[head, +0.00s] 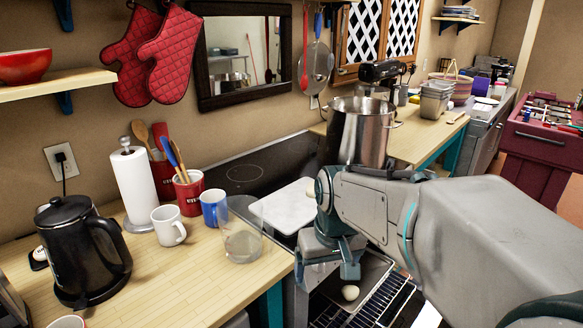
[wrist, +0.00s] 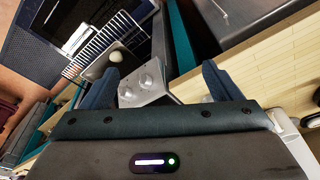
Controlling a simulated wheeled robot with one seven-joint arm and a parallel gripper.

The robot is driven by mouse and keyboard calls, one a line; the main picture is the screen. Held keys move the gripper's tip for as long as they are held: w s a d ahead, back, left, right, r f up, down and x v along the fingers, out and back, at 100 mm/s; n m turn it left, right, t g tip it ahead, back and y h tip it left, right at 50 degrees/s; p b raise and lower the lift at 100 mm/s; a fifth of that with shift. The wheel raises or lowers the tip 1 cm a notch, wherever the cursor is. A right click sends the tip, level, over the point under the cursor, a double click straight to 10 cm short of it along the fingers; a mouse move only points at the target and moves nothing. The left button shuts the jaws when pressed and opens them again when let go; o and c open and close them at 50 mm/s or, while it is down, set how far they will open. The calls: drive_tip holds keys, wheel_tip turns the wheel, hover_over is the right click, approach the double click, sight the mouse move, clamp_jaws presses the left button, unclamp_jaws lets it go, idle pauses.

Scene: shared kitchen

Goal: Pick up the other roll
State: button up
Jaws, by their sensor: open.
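A small pale round roll (head: 350,292) shows low beside the oven rack (head: 385,300), just below my gripper (head: 335,262). In the wrist view, the pale roll (wrist: 116,56) shows near the wire rack (wrist: 92,45), beyond the left finger. My gripper (wrist: 160,82) is open with nothing between its fingers, pointing down in front of the stove. A second pale rounded thing, perhaps a roll (head: 318,186), shows at the edge of a white tray (head: 283,210), partly hidden by my arm.
The left counter (head: 190,265) holds a black kettle (head: 82,250), paper towel roll (head: 136,185), mugs and a clear glass container (head: 242,232). A steel pot (head: 358,132) stands behind my arm.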

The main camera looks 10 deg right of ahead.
drive_tip(key=w+r+p, duration=0.3)
drive_tip(key=w+r, duration=0.3)
drive_tip(key=w, duration=0.1)
drive_tip(key=n+t+p, duration=0.2)
hover_over(316, 185)
drive_tip(key=s+d, duration=0.2)
drive_tip(key=s, duration=0.3)
wheel_tip(316, 185, down, 4)
drive_tip(key=shift+y, duration=0.3)
drive_tip(key=x, duration=0.3)
drive_tip(key=p+x, duration=0.1)
drive_tip(key=x, duration=0.4)
drive_tip(key=shift+a+f, duration=0.3)
drive_tip(key=shift+a, duration=0.05)
drive_tip(key=shift+a+p+x, duration=0.2)
drive_tip(key=shift+p+x, duration=1.2)
drive_tip(key=shift+x, duration=1.15)
drive_tip(key=shift+w, duration=0.15)
drive_tip(key=c, duration=1)
